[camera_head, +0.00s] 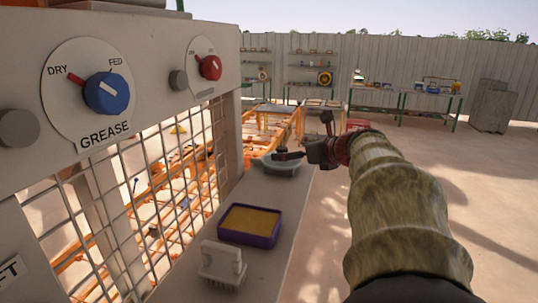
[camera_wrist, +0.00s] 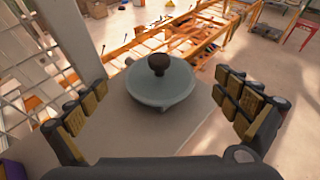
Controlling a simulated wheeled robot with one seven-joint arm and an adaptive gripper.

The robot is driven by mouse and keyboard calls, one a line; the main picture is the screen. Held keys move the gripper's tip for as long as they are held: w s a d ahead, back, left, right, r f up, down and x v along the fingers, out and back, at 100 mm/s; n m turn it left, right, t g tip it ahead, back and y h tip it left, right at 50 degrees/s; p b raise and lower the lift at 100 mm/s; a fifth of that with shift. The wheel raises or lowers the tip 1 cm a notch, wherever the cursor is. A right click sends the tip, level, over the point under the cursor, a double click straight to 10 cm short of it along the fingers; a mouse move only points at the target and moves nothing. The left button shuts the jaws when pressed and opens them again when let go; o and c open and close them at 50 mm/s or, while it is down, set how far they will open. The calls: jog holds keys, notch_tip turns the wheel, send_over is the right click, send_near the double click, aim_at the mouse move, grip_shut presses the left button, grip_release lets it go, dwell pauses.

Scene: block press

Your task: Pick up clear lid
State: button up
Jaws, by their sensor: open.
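The clear lid (camera_wrist: 160,85) is a round, pale blue-grey translucent disc with a dark brown knob (camera_wrist: 158,63) on top. It sits at the far end of the grey ledge, and in the head view the lid (camera_head: 277,167) is partly hidden by my gripper. My gripper (camera_head: 302,153) is open above and beside it. In the wrist view my gripper's two padded fingers (camera_wrist: 160,108) are spread wide, one on each side of the lid. Neither finger visibly touches the lid or its knob. What lies under the lid is hard to make out.
On the ledge (camera_head: 283,208) nearer the camera are a purple tray (camera_head: 251,238) with a yellow filling and a white brush-like block (camera_head: 222,264). A mesh-fronted panel with a blue knob (camera_head: 106,92) and a red knob (camera_head: 210,67) rises along the left. Open floor lies right.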

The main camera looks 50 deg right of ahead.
aim_at(285, 151)
jog(key=shift+w+f, duration=0.15)
jog(key=shift+w, duration=0.55)
jog(key=shift+w+d+f, duration=0.3)
jog(key=shift+w+d, duration=0.1)
jog(key=shift+w, duration=0.2)
jog(key=x, duration=0.5)
jog(key=shift+w+p, duration=0.25)
jog(key=shift+p, duration=0.15)
jog(key=shift+s, duration=0.15)
jog(key=shift+c, duration=0.3)
jog(key=shift+c, duration=0.5)
